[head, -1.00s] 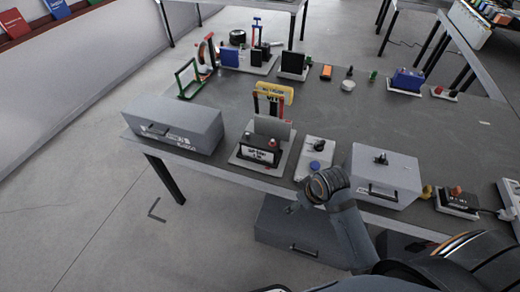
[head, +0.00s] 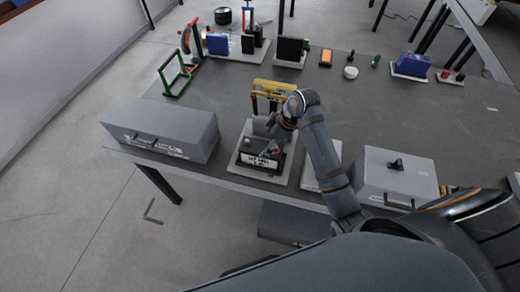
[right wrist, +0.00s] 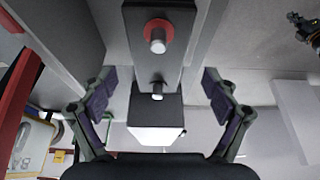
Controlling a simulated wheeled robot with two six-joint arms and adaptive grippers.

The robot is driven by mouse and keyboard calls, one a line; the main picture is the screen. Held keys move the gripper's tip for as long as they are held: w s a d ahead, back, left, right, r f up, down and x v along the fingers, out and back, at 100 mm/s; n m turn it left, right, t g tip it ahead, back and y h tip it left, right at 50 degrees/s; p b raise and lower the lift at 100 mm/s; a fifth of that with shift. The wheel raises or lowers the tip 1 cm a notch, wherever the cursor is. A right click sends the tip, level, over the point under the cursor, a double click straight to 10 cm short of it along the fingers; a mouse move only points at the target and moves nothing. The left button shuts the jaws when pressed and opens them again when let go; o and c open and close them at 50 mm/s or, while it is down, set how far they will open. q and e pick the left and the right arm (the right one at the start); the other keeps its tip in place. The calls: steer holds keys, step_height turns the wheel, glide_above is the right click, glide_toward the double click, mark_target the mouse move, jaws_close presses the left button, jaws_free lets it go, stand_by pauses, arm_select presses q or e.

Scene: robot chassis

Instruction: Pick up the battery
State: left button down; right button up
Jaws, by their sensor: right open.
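The battery (head: 258,162) is a dark box with a white label on its front. It sits on a light base plate (head: 238,172) near the table's front edge, and my right arm partly hides its top. My right gripper (head: 275,143) is over the battery. Its open fingers (right wrist: 157,88) stand on either side of the battery, with gaps and no visible grip. My left gripper is not in view.
A grey case (head: 165,130) lies left of the battery, and another grey box (head: 395,175) stands to the right. Several items line the back; the table's middle right is clear.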

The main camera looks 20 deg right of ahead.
mark_target(262, 148)
steer(key=x, duration=0.3)
steer(key=p+x, duration=0.1)
steer(key=x, duration=0.1)
steer(key=shift+w+a+f, duration=0.2)
steer(key=shift+f, duration=0.05)
steer(key=x, duration=0.3)
steer(key=shift+f, duration=0.15)
steer(key=c, duration=1.8)
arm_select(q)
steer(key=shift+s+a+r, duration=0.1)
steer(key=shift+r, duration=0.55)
arm_select(e)
steer(key=shift+w, duration=0.2)
jaws_close()
